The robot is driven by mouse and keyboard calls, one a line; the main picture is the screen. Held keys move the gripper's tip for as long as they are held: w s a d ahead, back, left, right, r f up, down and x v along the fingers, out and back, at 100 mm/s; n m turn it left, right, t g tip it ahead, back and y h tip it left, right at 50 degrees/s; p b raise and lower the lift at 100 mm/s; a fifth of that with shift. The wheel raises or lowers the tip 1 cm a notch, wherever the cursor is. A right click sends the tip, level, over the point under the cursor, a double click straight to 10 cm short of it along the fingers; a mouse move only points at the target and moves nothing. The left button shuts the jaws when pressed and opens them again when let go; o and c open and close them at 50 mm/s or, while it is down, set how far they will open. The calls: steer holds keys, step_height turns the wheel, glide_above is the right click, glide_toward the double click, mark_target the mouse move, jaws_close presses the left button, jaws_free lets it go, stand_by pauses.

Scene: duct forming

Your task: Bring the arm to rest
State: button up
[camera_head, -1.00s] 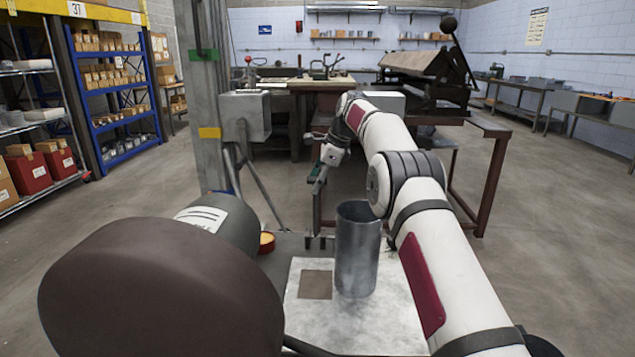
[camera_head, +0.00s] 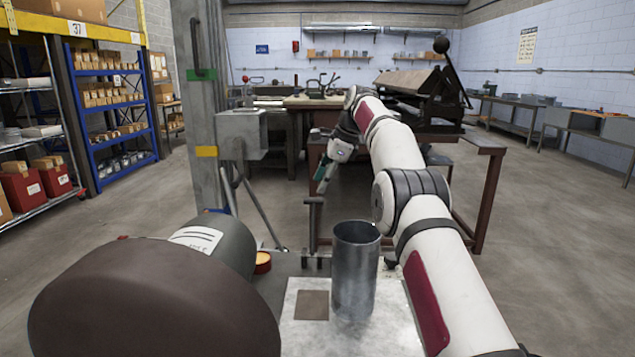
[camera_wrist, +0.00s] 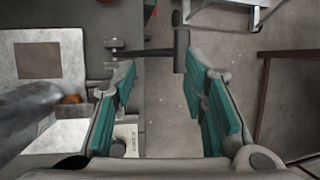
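A grey metal cylinder (camera_head: 355,270) stands upright on a pale plate (camera_head: 390,315), nearer than my gripper. It also shows at the left of the wrist view (camera_wrist: 25,112).
A dark rounded machine part (camera_head: 150,305) fills the front left. A grey column (camera_head: 203,120) rises behind it. A red-framed table (camera_head: 485,148) is behind my arm. Open floor (camera_head: 560,230) lies to the right.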

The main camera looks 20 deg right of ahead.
steer(key=s+a+r+n+h, duration=0.1)
steer(key=s+a+r+n, duration=0.35)
steer(key=s+r, duration=0.65)
steer(key=s+a+r+n+g+h, duration=0.1)
steer(key=s+r+n, duration=0.15)
steer(key=s, duration=0.45)
steer(key=s+r+n, duration=0.1)
steer(key=s+n, duration=0.2)
steer(key=s, duration=0.5)
steer(key=s+f+n+h, duration=0.1)
steer(key=s+f+n, duration=0.35)
steer(key=s, duration=0.75)
steer(key=s+f+n+g, duration=0.1)
steer(key=s+f+n, duration=0.35)
steer(key=s, duration=0.75)
steer(key=s+f+n+h, duration=0.1)
steer(key=s+f+n, duration=0.1)
steer(key=s+f, duration=0.75)
step_height(320, 180, up, 18)
steer(key=s+t+p, duration=0.2)
steer(key=p, duration=1.2)
steer(key=shift+s+f+t, duration=0.15)
steer(key=shift+f+t, duration=0.05)
steer(key=shift+t, duration=0.2)
